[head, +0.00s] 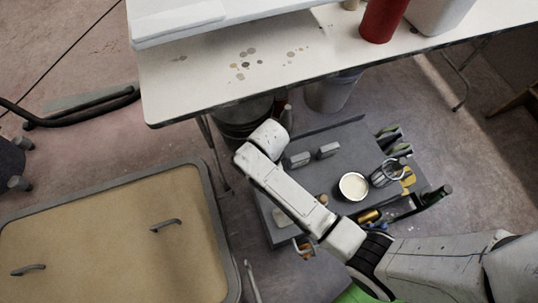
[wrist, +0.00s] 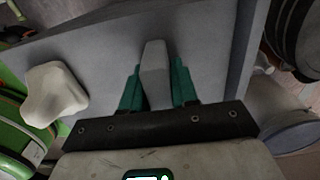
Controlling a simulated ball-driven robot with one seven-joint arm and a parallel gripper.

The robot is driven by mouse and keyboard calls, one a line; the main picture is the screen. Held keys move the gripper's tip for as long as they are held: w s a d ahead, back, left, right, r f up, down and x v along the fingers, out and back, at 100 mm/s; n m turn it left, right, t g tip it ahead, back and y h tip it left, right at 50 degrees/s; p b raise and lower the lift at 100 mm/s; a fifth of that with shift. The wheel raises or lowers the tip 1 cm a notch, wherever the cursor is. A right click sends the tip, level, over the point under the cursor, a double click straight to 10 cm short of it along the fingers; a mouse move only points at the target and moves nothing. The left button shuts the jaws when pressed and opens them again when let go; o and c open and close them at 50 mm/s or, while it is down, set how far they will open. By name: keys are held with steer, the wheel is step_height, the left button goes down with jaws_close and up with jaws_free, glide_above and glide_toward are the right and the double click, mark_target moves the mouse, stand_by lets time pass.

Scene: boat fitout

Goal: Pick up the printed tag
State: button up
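No label or print can be read, so I cannot tell for certain which piece is the printed tag. In the wrist view a pale grey, narrow block (wrist: 155,68) lies between the green fingers of my gripper (wrist: 157,88). The fingers flank its near part closely; whether they press on it is unclear. An off-white, irregular piece (wrist: 53,95) lies apart to the left on the grey surface. In the head view my arm hides the gripper.
The cart also holds an open pot of pale paint (head: 353,186), a wire-like holder (head: 386,173) and several tools at its right. A white table (head: 200,72) overhangs behind, with a red cylinder (head: 383,18). Buckets (head: 333,92) stand beneath. A tan panel (head: 110,245) lies left.

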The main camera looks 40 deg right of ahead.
jaws_close()
steer(key=shift+r, duration=0.1)
